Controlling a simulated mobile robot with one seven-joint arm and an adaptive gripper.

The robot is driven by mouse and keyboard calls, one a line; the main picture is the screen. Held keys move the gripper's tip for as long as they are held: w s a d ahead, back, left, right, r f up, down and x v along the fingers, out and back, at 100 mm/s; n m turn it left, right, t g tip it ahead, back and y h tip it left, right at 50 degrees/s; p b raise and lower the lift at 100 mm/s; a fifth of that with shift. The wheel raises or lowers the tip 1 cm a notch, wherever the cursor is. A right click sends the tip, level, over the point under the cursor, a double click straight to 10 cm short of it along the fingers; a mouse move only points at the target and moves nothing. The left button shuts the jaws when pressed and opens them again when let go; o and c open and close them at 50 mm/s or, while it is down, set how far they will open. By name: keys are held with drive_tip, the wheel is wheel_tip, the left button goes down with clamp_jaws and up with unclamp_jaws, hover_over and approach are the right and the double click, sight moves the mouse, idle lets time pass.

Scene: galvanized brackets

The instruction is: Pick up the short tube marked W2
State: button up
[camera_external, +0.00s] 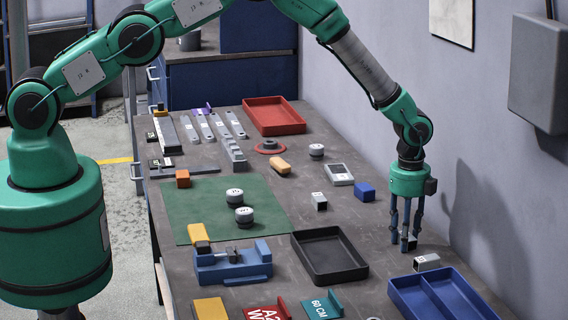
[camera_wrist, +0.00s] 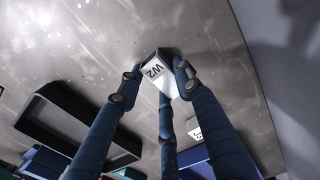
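The short square metal tube marked W2 (camera_wrist: 154,72) is between the fingertips of my gripper (camera_wrist: 155,80) in the wrist view, its label facing the camera. In the external view, my gripper (camera_external: 405,238) points straight down at the right side of the table. The tube (camera_external: 409,244) shows there only as a small pale and dark piece among the fingers, at or near table height. The fingertips are close around it, but I cannot tell whether they press on it or whether it is clear of the table.
Another short tube (camera_external: 427,262) lies close by, near the blue divided tray (camera_external: 396,285). A black tray (camera_external: 330,256) stands to the left. A third short tube (camera_external: 319,201) and a blue block (camera_external: 365,191) lie further back. The wall is close on the right.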

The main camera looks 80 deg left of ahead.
drive_tip(key=shift+c, duration=0.8)
drive_tip(key=shift+r, duration=0.15)
wheel_tip(320, 180, up, 10)
